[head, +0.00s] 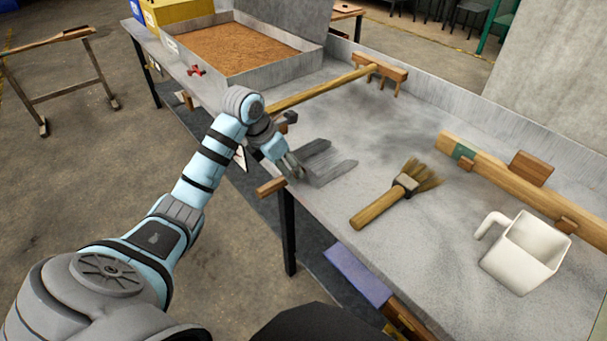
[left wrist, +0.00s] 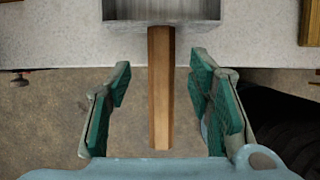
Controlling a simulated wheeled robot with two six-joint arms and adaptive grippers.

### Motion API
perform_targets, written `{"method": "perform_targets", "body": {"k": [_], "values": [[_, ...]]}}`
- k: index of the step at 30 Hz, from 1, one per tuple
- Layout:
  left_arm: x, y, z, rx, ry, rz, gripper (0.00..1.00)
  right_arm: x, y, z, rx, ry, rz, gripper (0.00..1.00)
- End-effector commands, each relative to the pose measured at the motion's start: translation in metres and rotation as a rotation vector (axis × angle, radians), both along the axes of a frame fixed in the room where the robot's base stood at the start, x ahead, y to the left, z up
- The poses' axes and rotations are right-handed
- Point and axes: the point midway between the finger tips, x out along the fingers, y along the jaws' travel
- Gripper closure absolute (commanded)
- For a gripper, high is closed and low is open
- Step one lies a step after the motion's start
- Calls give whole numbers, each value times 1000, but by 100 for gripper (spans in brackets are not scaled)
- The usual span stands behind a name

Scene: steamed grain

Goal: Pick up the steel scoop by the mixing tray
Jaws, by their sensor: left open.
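The steel scoop (head: 330,165) lies on the grey tabletop near its left edge in the head view. In the left wrist view its metal pan (left wrist: 160,24) is at the top, and its wooden handle (left wrist: 161,85) sticks out past the table edge. In the left wrist view my left gripper (left wrist: 160,108) is open, with one finger on each side of the handle and gaps on both sides. My right gripper is not in view.
A grey mixing tray (head: 174,45) full of brown grain stands at the far end. A long-handled wooden rake (head: 320,88), a brush (head: 378,208) and a white jug (head: 525,252) lie or stand on the table.

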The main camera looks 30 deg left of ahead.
Motion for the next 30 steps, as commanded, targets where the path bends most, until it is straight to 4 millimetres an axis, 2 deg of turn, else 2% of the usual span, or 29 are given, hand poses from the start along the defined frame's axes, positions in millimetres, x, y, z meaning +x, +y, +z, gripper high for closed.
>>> {"method": "perform_targets", "body": {"k": [1, 4, 11, 14, 20, 21, 30], "values": [[3, -2, -14, -3, 3, -2, 53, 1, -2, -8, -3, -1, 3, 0], [9, -4, -29, -3, 2, -2, 53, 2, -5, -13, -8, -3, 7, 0], [12, -4, -32, -1, 0, -1, 53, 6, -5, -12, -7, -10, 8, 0], [11, -4, -32, -1, 0, -1, 65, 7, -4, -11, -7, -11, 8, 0], [11, -4, -32, -1, 0, -2, 97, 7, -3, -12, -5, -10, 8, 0], [11, -4, -32, -1, 0, -2, 100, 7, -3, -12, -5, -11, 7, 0], [11, -4, -31, -1, -1, -1, 100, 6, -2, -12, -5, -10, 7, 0]]}}
